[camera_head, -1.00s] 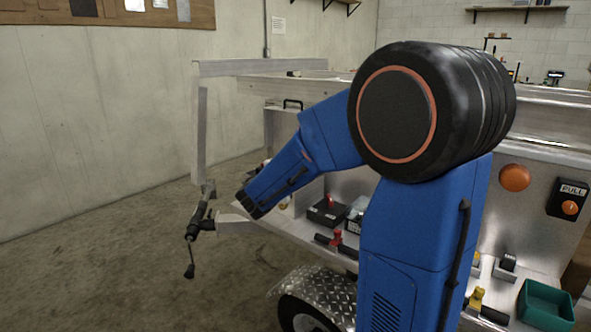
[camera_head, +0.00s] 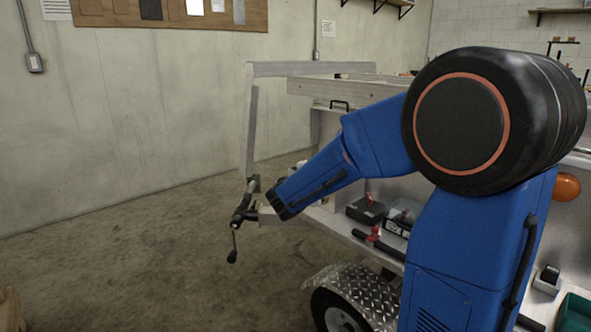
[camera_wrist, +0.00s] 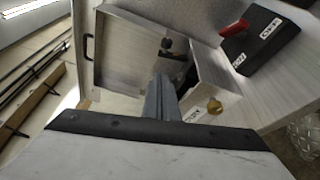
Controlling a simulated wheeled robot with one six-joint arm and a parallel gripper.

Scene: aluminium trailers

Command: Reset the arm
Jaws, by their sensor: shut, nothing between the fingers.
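My blue arm (camera_head: 465,235) with its large black joint covers the right half of the head view. Its forearm slopes down to the left, in front of the aluminium trailer (camera_head: 335,88). My gripper does not show in the head view. In the wrist view my gripper (camera_wrist: 161,100) shows as narrow grey fingers, shut and empty. Beyond it is an open-topped pale metal compartment with a black handle (camera_wrist: 90,48). I cannot tell how far the fingertips are from the trailer surfaces.
A jack with a crank (camera_head: 240,215) stands at the trailer's front corner. Black cases (camera_head: 365,210) with red parts lie on the trailer's side shelf. A diamond-plate fender (camera_head: 355,285) and wheel (camera_head: 335,315) are below. Open floor (camera_head: 130,260) lies to the left.

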